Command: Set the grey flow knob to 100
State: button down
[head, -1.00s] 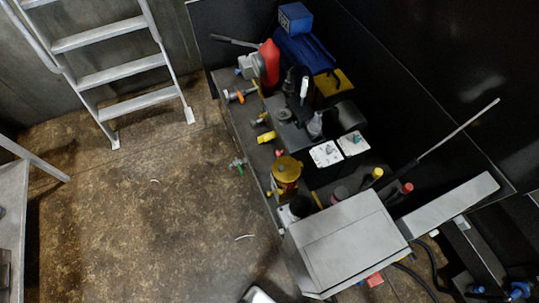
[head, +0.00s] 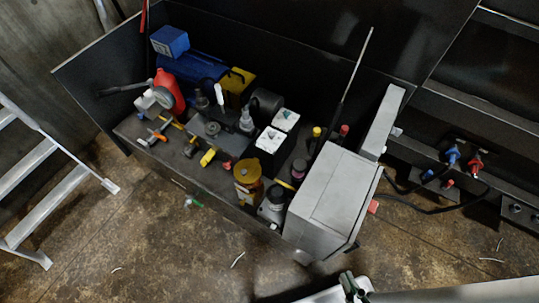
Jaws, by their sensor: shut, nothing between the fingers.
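I cannot make out a grey flow knob for certain. A small grey round part (head: 212,128) sits on a dark block on the bench, too small to tell whether it is a knob or to read any scale. My gripper (head: 352,287) shows only in part at the bottom edge, dark and narrow, beside pale parts of my arm. It is shut and empty, in front of the grey cabinet and apart from the things on the bench.
Blue (head: 452,155) and red (head: 475,165) valve handles are farther right. Open floor lies in front.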

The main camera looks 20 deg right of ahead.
aim_at(272, 134)
jog(key=j+u, duration=0.15)
jog(key=j, duration=0.25)
jog(key=i+j+u, duration=0.15)
jog(key=j, duration=0.3)
jog(key=j+u, duration=0.15)
jog(key=j, duration=0.25)
jog(key=i+j+u, duration=0.2)
jog(key=j, duration=0.2)
